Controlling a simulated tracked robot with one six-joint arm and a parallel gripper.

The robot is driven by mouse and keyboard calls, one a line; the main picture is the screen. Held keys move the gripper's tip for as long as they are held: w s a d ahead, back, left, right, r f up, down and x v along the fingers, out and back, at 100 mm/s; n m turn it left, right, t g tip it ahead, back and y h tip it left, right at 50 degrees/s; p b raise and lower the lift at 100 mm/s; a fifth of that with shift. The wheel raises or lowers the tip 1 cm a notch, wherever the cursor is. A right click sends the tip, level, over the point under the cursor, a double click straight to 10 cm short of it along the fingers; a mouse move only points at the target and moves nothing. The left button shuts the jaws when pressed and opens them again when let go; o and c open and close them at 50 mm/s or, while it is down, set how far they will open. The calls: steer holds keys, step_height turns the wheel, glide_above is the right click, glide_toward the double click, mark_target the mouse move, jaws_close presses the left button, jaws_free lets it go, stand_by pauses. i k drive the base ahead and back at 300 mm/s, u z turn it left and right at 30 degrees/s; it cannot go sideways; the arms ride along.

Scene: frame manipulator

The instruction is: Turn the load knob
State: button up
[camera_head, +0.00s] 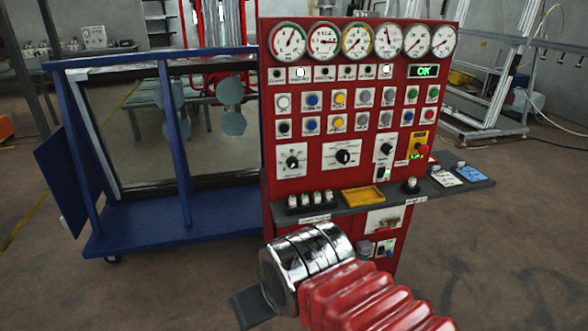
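A red control panel (272,190) stands upright at the centre. It has three dark rotary knobs on white plates: a left knob (292,161), a middle knob (343,157) and a right knob (386,149). A red knob (423,151) sits on a yellow plate farther right. The labels are too small to read, so I cannot tell which is the load knob. No gripper fingers show. A chrome cylinder (305,258) with red bellows (365,300) reaches in from the bottom right, in front of the lower panel and apart from the upper knobs.
A grey shelf (350,205) juts out below the knobs, with a yellow tray (363,197) and small controls on it. Several gauges line the panel's top. A blue wheeled frame (165,232) stands to the left. Floor (490,260) at the right is clear.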

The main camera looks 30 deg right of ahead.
mark_target(292, 162)
steer(key=z, duration=0.05)
steer(key=i, duration=1)
steer(key=u, duration=0.05)
